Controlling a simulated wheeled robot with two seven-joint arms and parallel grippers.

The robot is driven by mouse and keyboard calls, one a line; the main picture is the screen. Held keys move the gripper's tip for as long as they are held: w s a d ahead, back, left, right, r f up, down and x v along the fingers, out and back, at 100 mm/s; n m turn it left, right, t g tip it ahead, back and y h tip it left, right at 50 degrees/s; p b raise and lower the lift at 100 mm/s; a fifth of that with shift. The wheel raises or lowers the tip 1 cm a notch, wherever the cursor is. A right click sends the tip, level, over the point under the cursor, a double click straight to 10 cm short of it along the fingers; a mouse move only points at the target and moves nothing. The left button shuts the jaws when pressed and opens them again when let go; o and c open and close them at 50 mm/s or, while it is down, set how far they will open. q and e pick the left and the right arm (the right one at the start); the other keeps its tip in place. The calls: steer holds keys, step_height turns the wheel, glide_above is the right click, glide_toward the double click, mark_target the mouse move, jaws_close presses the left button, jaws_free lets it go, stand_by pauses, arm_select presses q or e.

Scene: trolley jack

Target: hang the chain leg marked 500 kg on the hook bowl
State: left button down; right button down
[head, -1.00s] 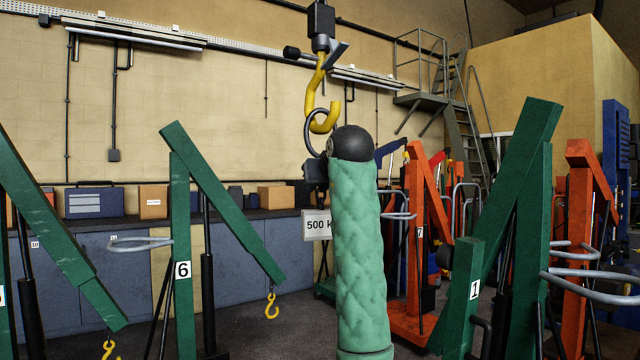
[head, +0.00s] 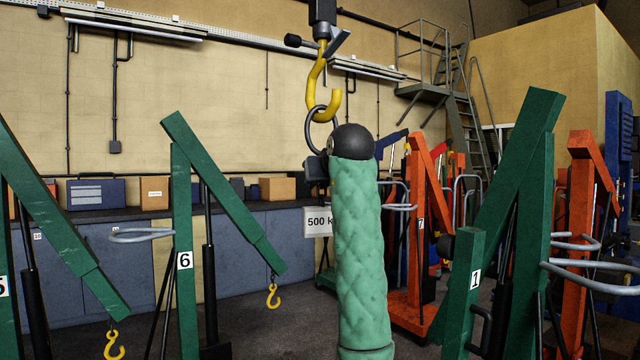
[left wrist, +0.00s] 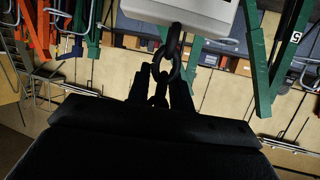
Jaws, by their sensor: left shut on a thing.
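The yellow hook (head: 317,88) hangs from a black block at the top centre of the head view, its bowl low and opening to the right. A dark ring (head: 309,133) overlaps the bowl; I cannot tell whether it is threaded on it. The white 500 kg tag (head: 318,222) hangs below. My left gripper (head: 318,168) is just under the ring, largely hidden by a green padded sleeve with a black ball end. In the left wrist view my gripper (left wrist: 163,92) is shut on a dark chain link (left wrist: 158,96), with the pale tag (left wrist: 196,12) beyond. My right gripper is not in view.
A green crane numbered 6 (head: 180,275) stands at left, and a green one numbered 1 (head: 462,290) at right. Orange cranes (head: 416,215) stand behind at right. A grey workbench with boxes (head: 277,189) runs along the back wall.

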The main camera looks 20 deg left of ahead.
arm_select(q)
steer(key=c, duration=1.2)
jaws_free()
steer(key=shift+r, duration=0.1)
steer(key=shift+o, duration=0.2)
